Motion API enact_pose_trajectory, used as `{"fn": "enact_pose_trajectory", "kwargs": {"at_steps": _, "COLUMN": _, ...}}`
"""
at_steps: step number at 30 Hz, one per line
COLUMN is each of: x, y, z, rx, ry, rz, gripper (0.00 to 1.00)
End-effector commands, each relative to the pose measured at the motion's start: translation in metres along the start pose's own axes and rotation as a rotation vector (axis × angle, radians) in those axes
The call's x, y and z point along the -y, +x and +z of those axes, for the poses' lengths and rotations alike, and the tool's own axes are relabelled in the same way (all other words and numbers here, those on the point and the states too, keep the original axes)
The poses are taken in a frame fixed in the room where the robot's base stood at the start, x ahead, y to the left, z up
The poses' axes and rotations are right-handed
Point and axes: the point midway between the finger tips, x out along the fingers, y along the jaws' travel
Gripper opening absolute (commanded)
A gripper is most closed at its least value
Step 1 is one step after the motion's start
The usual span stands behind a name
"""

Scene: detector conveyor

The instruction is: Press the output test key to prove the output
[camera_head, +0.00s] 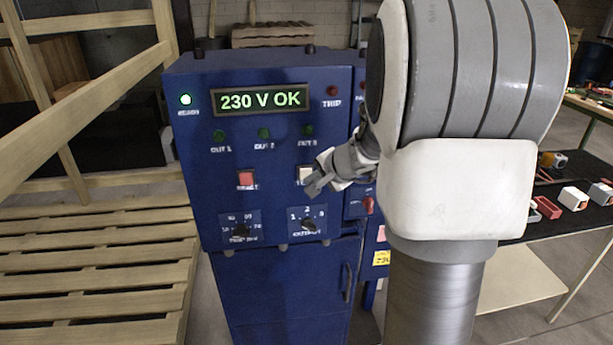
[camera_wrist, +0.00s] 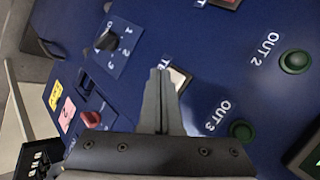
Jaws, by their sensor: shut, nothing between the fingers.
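The blue test cabinet (camera_head: 280,210) carries a display (camera_head: 259,100) reading "230 V OK". The pale output test key (camera_head: 305,173) is partly covered by my gripper (camera_head: 313,189); it also shows in the wrist view (camera_wrist: 181,78), just right of my fingertips (camera_wrist: 160,72). My gripper is shut and empty. I cannot tell whether the tips touch the key. The output selector (camera_head: 308,225) marked 1, 2, 3 is below; its setting is unclear. The lamps OUT 1 (camera_head: 219,136), OUT 2 (camera_head: 264,134) and OUT 3 (camera_head: 308,130) look dark green.
A red key (camera_head: 247,179) sits left of the test key, and another dial (camera_head: 241,229) below it. The lamp (camera_head: 185,99) at upper left glows; the TRIP lamp (camera_head: 332,91) looks dark. A red switch (camera_head: 368,205) is at the right. A wooden pallet (camera_head: 95,265) lies left.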

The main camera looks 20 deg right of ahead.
Motion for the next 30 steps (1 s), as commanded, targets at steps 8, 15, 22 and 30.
{"fn": "enact_pose_trajectory", "kwargs": {"at_steps": 8, "x": 0.0022, "y": 0.0029, "z": -0.0021, "rx": 0.0, "ry": -0.002, "rz": 0.0, "gripper": 0.0}}
{"fn": "enact_pose_trajectory", "kwargs": {"at_steps": 15, "x": 0.0023, "y": 0.0033, "z": -0.0023, "rx": 0.0, "ry": -0.001, "rz": 0.0, "gripper": 0.0}}
{"fn": "enact_pose_trajectory", "kwargs": {"at_steps": 22, "x": 0.0033, "y": 0.0052, "z": -0.0034, "rx": 0.0, "ry": -0.001, "rz": 0.0, "gripper": 0.0}}
{"fn": "enact_pose_trajectory", "kwargs": {"at_steps": 30, "x": 0.0051, "y": 0.0076, "z": -0.0051, "rx": 0.0, "ry": -0.001, "rz": 0.0, "gripper": 0.0}}
